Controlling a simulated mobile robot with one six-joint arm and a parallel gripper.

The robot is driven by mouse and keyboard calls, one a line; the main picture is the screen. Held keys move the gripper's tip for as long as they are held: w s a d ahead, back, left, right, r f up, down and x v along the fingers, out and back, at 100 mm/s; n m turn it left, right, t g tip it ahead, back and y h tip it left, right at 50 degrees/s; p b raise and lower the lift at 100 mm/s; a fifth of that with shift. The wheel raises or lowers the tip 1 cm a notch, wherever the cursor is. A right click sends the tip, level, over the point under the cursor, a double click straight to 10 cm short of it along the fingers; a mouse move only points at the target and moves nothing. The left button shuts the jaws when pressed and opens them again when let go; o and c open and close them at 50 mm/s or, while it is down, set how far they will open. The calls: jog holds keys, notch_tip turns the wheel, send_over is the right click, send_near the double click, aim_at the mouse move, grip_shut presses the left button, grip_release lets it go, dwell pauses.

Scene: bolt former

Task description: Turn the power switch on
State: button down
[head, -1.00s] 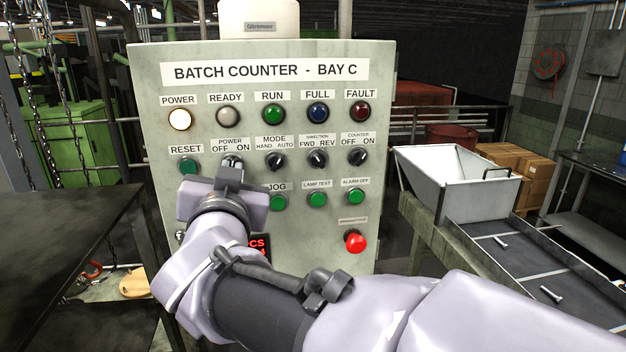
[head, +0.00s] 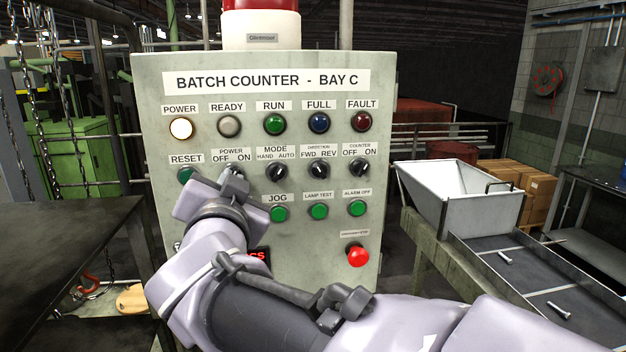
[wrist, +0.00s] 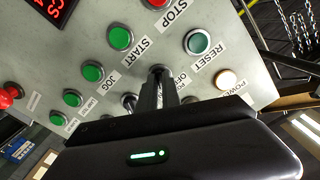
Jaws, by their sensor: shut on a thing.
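The power switch is a dark selector knob under the "POWER OFF ON" label (head: 231,150) on the grey control panel. My gripper (head: 232,172) is at this switch, tilted, with its body hiding most of the knob. In the wrist view the two fingers of my gripper (wrist: 163,90) are closed around the power switch (wrist: 158,72). The knob's exact angle is hidden. The power lamp (head: 181,129) above glows white.
The green reset button (head: 186,176) is close on the left and the mode knob (head: 277,172) on the right. A red emergency button (head: 358,256) sticks out lower right. A white hopper (head: 455,195) and a dark table (head: 70,230) flank the panel.

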jog(key=c, duration=1.5)
grip_release()
jog(key=shift+c, duration=0.2)
jog(key=p+v, duration=0.1)
jog(key=v, duration=1.6)
jog(key=shift+s+p, duration=0.2)
jog(key=shift+p, duration=0.1)
jog(key=shift+f, duration=0.1)
